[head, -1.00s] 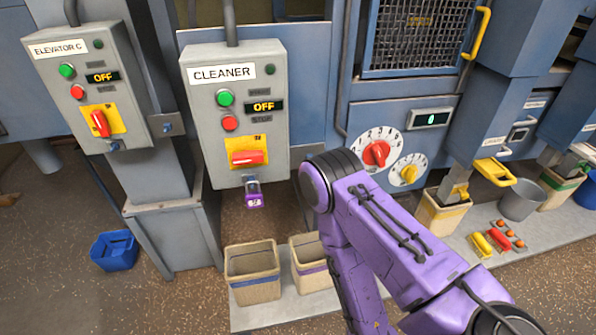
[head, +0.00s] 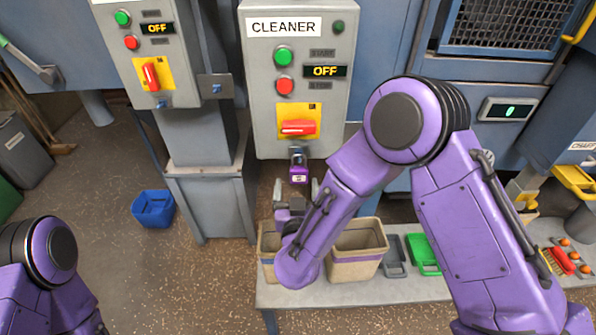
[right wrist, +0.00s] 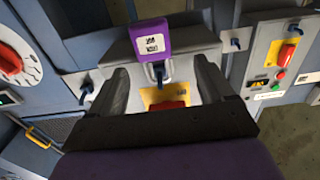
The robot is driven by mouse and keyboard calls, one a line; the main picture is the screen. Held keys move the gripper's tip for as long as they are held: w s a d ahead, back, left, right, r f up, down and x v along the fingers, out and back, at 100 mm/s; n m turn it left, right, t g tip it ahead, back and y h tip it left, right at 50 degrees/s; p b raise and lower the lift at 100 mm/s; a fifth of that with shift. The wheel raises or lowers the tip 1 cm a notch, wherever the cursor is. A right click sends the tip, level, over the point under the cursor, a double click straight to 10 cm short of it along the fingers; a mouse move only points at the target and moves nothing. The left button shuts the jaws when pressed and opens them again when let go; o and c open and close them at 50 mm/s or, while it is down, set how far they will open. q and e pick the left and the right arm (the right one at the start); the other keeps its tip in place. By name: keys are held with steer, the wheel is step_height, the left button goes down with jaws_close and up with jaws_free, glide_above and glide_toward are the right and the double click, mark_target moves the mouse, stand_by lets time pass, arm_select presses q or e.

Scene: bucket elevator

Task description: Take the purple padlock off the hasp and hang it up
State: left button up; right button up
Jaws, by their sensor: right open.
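The purple padlock (head: 299,174) hangs under the CLEANER box (head: 262,135), its shackle up at the hasp on the box's lower edge. In the right wrist view the padlock (right wrist: 150,40) shows a pale label, with its shackle running to a blue part. My right gripper (head: 296,188) is open and empty just below the padlock. In the right wrist view the open fingers (right wrist: 160,82) stand left and right of the padlock's line, apart from it. My left arm shows at the lower left, its gripper out of view.
The OFF box at left has a side bracket (head: 214,87) with a blue hook-like part. Beige bins (head: 354,268) stand on a low shelf below the gripper. A blue bin (head: 153,208) sits on the floor. My right forearm covers part of the panel at right.

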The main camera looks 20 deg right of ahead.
steer(key=x, duration=0.2)
steer(key=d+p+x, duration=0.1)
steer(key=x, duration=0.1)
steer(key=shift+w+r, duration=0.1)
steer(key=shift+w, duration=0.15)
steer(key=shift+a, duration=0.1)
steer(key=shift+c, duration=0.3)
steer(key=shift+s, duration=0.1)
steer(key=c, duration=1.1)
steer(key=shift+c, duration=0.2)
steer(key=shift+r, duration=0.7)
steer(key=b+v, duration=0.4)
steer(key=v, duration=1.4)
steer(key=n+y, duration=0.3)
steer(key=y, duration=0.2)
glide_toward(300, 172)
step_height(300, 172, down, 4)
steer(key=d, duration=0.3)
steer(key=shift+a+t, duration=0.1)
steer(key=shift+t, duration=0.2)
